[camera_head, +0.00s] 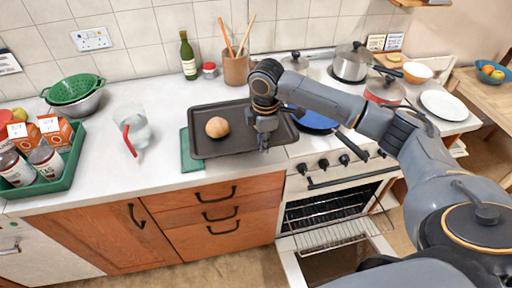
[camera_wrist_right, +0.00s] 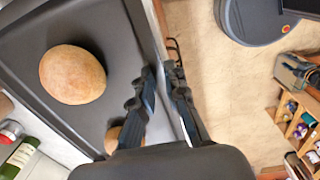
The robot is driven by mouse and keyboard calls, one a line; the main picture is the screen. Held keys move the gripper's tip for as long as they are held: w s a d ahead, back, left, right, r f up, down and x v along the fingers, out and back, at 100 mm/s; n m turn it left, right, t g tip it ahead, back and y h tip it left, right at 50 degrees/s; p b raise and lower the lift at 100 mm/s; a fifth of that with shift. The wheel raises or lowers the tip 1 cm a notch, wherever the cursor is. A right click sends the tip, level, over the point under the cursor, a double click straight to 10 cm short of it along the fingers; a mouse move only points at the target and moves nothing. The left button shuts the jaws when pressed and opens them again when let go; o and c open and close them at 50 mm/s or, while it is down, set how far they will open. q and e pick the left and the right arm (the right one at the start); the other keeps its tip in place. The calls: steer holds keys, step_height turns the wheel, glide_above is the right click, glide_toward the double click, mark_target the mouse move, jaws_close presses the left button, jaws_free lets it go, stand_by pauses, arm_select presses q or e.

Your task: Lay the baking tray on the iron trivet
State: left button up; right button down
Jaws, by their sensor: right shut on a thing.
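The dark baking tray (camera_head: 232,145) is over the white counter, left of the stove, with a round bread roll (camera_head: 217,127) on it. My right gripper (camera_head: 264,142) is shut on the tray's rim near its right end. In the right wrist view the fingers of the right gripper (camera_wrist_right: 163,75) straddle the rim of the tray (camera_wrist_right: 110,45). The roll (camera_wrist_right: 73,75) lies on the tray there, and a second brown roundish thing (camera_wrist_right: 112,138) is partly hidden behind a finger. I cannot make out the iron trivet. My left gripper is out of view.
A green flat cloth or mat (camera_head: 187,160) shows at the tray's left edge. A blue pan (camera_head: 312,121) sits right of the tray on the stove. A glass jug with red handle (camera_head: 133,128) stands left. The oven door (camera_head: 345,262) hangs open below.

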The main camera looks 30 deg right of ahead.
steer(key=shift+w+a+f, duration=0.15)
steer(key=shift+w+f, duration=0.3)
steer(key=shift+f, duration=0.05)
steer(key=shift+w+a+f, duration=0.15)
steer(key=shift+w+f, duration=0.3)
steer(key=shift+f, duration=0.05)
steer(key=shift+w+a+f+p, duration=0.15)
steer(key=shift+f+p, duration=0.1)
steer(key=shift+p, duration=0.05)
step_height(320, 180, down, 2)
steer(key=shift+f+p, duration=0.15)
steer(key=shift+p, duration=0.55)
steer(key=shift+f, duration=0.45)
steer(key=c, duration=1.4)
jaws_free()
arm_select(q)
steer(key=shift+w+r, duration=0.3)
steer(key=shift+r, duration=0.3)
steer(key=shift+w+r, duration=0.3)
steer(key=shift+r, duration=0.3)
arm_select(e)
steer(key=shift+o, duration=0.2)
